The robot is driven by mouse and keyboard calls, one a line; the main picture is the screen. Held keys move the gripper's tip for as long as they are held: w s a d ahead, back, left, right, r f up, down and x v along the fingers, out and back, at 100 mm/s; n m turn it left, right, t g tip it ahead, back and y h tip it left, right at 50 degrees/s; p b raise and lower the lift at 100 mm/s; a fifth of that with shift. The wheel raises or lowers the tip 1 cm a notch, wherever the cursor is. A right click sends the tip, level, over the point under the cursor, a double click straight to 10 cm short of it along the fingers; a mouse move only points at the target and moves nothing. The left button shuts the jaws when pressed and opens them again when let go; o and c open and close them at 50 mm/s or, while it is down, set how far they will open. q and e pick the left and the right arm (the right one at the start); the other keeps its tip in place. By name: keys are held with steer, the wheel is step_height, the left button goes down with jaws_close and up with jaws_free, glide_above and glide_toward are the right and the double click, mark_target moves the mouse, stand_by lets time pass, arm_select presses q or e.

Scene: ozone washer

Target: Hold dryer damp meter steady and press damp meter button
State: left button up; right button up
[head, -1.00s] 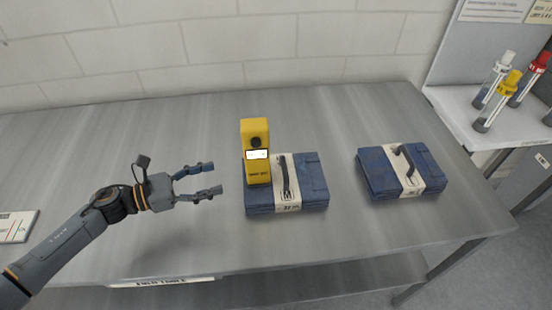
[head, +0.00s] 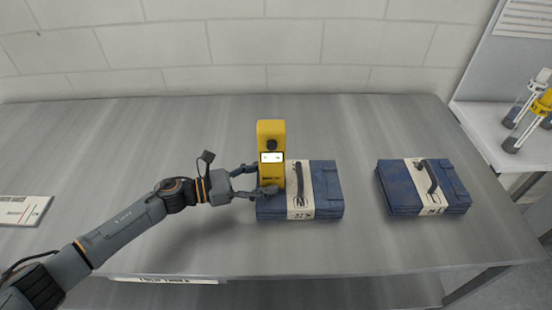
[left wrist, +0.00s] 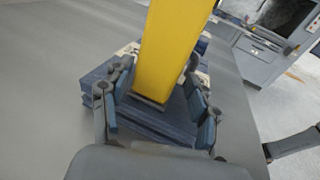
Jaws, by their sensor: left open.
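The damp meter (head: 271,135) is a yellow upright device with a dark round button (head: 271,145) and a small lit screen (head: 271,157). It stands on the left end of a folded blue bundle (head: 322,185) with a pale band. My left gripper (head: 262,180) is open, with its fingers on either side of the meter's lower body. In the left wrist view the yellow body (left wrist: 172,50) rises between the two fingers (left wrist: 160,110), and gaps seem to show beside it. The meter's front is not visible there. My right gripper is not in view.
A second blue banded bundle (head: 423,187) lies to the right on the steel table (head: 160,130). A flat white card (head: 24,210) lies at the far left. Capped tubes (head: 527,97) stand on a side shelf at the right. The table behind the meter is clear.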

arm_select(q)
steer(key=shift+w+d, duration=0.25)
steer(key=shift+d, duration=0.4)
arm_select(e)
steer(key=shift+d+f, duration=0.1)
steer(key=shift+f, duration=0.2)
arm_select(q)
steer(key=c, duration=0.8)
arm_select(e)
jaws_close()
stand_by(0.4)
